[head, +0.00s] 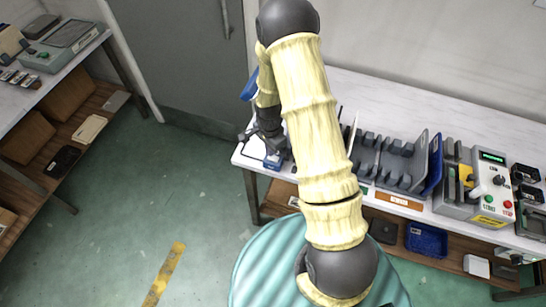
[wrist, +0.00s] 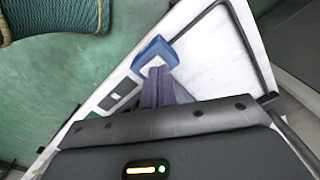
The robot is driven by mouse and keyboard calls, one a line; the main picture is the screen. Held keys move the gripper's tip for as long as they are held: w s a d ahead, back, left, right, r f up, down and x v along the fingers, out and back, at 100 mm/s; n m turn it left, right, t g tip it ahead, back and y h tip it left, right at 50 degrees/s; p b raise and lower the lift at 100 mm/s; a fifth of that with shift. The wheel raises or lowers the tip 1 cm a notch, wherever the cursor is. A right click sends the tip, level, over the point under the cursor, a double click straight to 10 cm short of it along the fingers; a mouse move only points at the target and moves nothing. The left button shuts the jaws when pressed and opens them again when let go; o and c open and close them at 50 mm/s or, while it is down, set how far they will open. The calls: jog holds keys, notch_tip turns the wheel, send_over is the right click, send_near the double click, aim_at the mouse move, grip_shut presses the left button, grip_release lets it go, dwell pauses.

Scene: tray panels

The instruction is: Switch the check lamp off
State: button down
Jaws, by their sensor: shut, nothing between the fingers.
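A blue piece (head: 249,85), which looks like the check lamp's head, shows partly behind my arm in the head view. A small blue block (head: 273,161) sits at the left front corner of the white worktop, just below my gripper (head: 270,146). In the wrist view the blue block with a pale top (wrist: 150,50) is right at the tips of my gripper (wrist: 158,70). The fingers are together and empty. I cannot tell whether they touch the block. A dark bent rod (wrist: 238,35) runs beside it. Whether the lamp is lit cannot be seen.
The worktop (head: 375,95) carries a grey rack (head: 385,160) and a control box with knob and buttons (head: 492,190) to the right. A ribbed green round seat (head: 265,265) stands in front. Shelves (head: 60,130) are at left; the floor between is open.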

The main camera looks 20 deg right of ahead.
jog(key=shift+f+b, duration=0.65)
jog(key=shift+f, duration=0.25)
dwell(1.1)
jog(key=shift+r, duration=0.15)
jog(key=shift+r+p, duration=2.55)
jog(key=shift+r, duration=0.85)
jog(key=s+r+n+t, duration=0.1)
jog(key=s+r+n, duration=0.5)
jog(key=r, duration=0.4)
jog(key=s+r+n+t, duration=0.1)
jog(key=s+r+n, duration=0.6)
jog(key=r, duration=0.4)
jog(key=shift+s+r+t, duration=0.25)
jog(key=shift+s+t, duration=0.05)
jog(key=shift+s, duration=0.4)
jog(key=shift+w, duration=0.1)
